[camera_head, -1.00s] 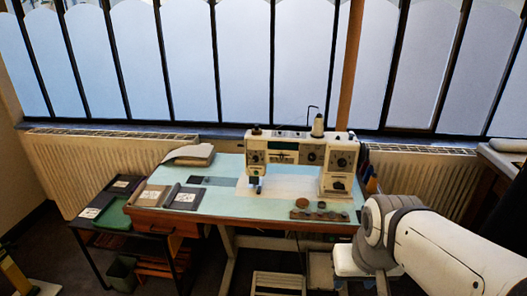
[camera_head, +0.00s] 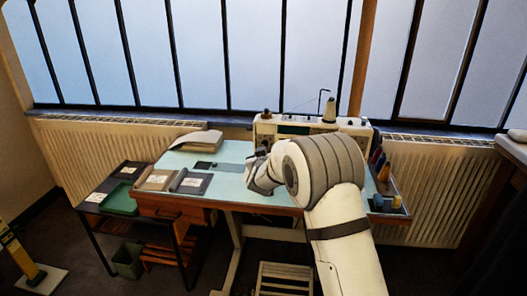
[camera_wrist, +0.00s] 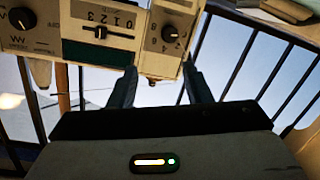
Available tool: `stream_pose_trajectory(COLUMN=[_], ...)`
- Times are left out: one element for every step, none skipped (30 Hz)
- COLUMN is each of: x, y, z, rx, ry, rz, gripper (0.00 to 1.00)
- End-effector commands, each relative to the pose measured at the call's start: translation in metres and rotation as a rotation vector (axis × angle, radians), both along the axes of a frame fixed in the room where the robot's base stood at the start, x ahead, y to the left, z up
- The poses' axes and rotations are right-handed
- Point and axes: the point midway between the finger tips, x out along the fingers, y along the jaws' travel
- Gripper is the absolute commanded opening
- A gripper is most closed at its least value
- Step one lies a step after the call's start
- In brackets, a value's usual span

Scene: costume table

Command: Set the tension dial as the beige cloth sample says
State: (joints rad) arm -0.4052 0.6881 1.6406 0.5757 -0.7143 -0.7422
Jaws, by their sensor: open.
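I cannot tell which is the tension dial. My gripper (camera_wrist: 160,82) is open and empty, its fingers just below the panel, apart from the right dial. A beige cloth sample (camera_head: 157,179) with a pale card lies at the table's left; its writing is too small to read.
A dark grey sample (camera_head: 191,183) lies beside the beige one, with folded cloth (camera_head: 197,141) behind. A side stand at left carries a green tray (camera_head: 120,201). Thread spools (camera_head: 380,168) stand at the table's right. A thread cone (camera_head: 330,108) tops the machine.

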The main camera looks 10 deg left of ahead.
Motion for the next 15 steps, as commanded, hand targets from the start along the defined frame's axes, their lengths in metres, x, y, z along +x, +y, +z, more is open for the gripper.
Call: stream_pose_trajectory(x=[0.006,0.008,0.011,0.012,0.013,0.014,0.015,0.016,0.018,0.02,0.023,0.028,0.032,0.036,0.043], y=[0.009,0.012,0.015,0.017,0.018,0.02,0.021,0.021,0.022,0.022,0.021,0.021,0.021,0.02,0.02], z=[-0.014,-0.018,-0.023,-0.025,-0.028,-0.03,-0.031,-0.032,-0.032,-0.032,-0.032,-0.032,-0.032,-0.032,-0.032], rx=[-0.016,-0.025,-0.035,-0.042,-0.047,-0.053,-0.056,-0.058,-0.061,-0.061,-0.061,-0.061,-0.06,-0.06,-0.06], ry=[-0.031,-0.05,-0.07,-0.084,-0.096,-0.106,-0.113,-0.117,-0.12,-0.122,-0.123,-0.123,-0.123,-0.123,-0.123], rz=[-0.015,-0.025,-0.039,-0.047,-0.054,-0.06,-0.065,-0.068,-0.07,-0.072,-0.073,-0.073,-0.074,-0.074,-0.074], gripper=[0.45,0.45,0.45,0.45,0.45,0.45,0.45,0.45,0.45,0.45,0.45,0.45,0.45,0.45,0.45])
